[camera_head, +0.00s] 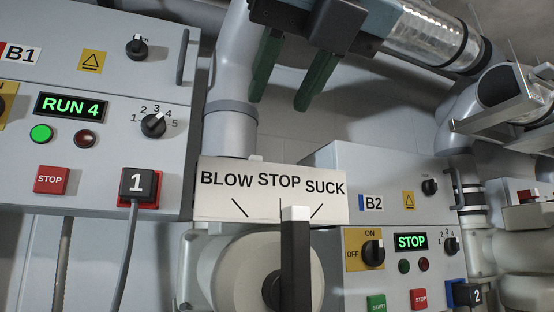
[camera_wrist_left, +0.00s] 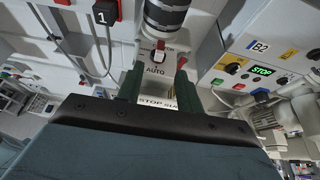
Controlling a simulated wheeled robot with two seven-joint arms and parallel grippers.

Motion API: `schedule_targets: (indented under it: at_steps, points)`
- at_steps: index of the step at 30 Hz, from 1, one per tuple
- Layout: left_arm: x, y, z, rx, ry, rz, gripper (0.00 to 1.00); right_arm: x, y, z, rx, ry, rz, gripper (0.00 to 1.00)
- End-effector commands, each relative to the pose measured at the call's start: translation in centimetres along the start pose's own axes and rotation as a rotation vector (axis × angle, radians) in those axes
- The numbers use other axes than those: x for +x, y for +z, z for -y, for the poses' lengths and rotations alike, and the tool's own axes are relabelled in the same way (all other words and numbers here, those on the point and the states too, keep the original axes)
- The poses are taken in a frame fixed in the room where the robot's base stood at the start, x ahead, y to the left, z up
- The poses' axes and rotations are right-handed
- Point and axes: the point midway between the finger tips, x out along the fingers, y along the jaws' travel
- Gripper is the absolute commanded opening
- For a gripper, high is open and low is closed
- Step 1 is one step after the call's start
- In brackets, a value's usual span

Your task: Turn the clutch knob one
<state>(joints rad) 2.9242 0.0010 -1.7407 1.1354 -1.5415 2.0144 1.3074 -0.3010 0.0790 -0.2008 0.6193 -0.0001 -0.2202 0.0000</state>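No label reading "clutch" is legible. In the head view, panel B1 (camera_head: 90,60) has a black knob (camera_head: 137,47) at its top right and a dial (camera_head: 153,125) numbered 1 to 5. In the left wrist view, a knob (camera_wrist_left: 159,52) above the word AUTO shows beyond and between the fingertips; I cannot tell whether it is clutch knob one. My left gripper (camera_head: 279,102) has its two green fingers apart with nothing between them. It hangs at the top middle, right of panel B1, and also shows in the left wrist view (camera_wrist_left: 158,76).
A BLOW STOP SUCK sign (camera_head: 270,208) stands behind a dark lever (camera_head: 296,260). Panel B2 (camera_head: 385,175) is at lower right, its display reading STOP. B1's display (camera_head: 71,107) reads RUN 4. A grey pipe (camera_head: 231,90) rises beside B1.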

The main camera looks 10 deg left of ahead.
Motion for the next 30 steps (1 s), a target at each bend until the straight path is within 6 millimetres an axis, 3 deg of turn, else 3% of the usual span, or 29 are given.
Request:
schedule_targets:
  at_steps: [15,21,30]
  points:
    - [10.1,0.0,0.1,0.004,-0.008,-0.008,0.36,-1.6,-0.2,-0.1,0.000,0.002,-0.001,0.51]
    - [12.0,-0.1,0.2,0.003,-0.008,-0.005,0.36,-2.1,-0.3,-0.2,0.000,0.002,-0.002,0.51]
    - [12.3,-0.2,0.2,0.002,-0.009,-0.004,0.36,-2.1,-0.3,-0.2,0.001,0.002,-0.002,0.51]
